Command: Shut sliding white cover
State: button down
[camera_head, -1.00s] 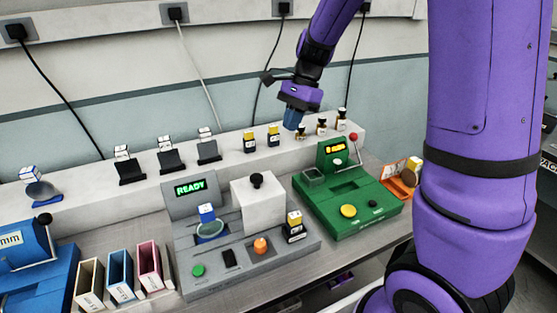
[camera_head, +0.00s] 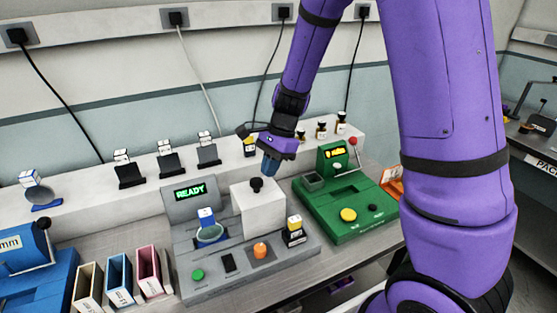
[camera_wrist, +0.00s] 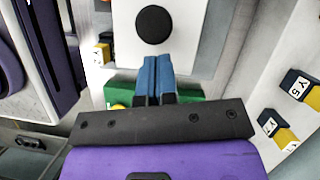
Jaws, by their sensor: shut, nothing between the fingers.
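The white cover (camera_head: 262,212) is a block with a black round knob (camera_head: 256,184) on top. It stands on the grey machine (camera_head: 200,270), right of the round blue-rimmed holder (camera_head: 211,234), which is uncovered. In the wrist view the cover's white top (camera_wrist: 187,22) and its black knob (camera_wrist: 153,24) lie just beyond the fingertips. My gripper (camera_head: 268,171) has blue fingers pressed together with nothing between them. It hangs above and slightly right of the knob, apart from it as far as I can tell. In the wrist view my gripper (camera_wrist: 158,62) points toward the knob.
The grey machine's screen (camera_head: 188,191) reads READY. A green machine (camera_head: 345,205) stands to the right. A ledge (camera_head: 80,205) with several small stands and bottles runs behind. Coloured slots (camera_head: 120,275) and a blue machine (camera_head: 35,270) are at left.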

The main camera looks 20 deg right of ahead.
jog(key=shift+s+a, duration=0.1)
jog(key=shift+a, duration=0.15)
jog(key=a, duration=1.4)
jog(key=shift+a, duration=0.15)
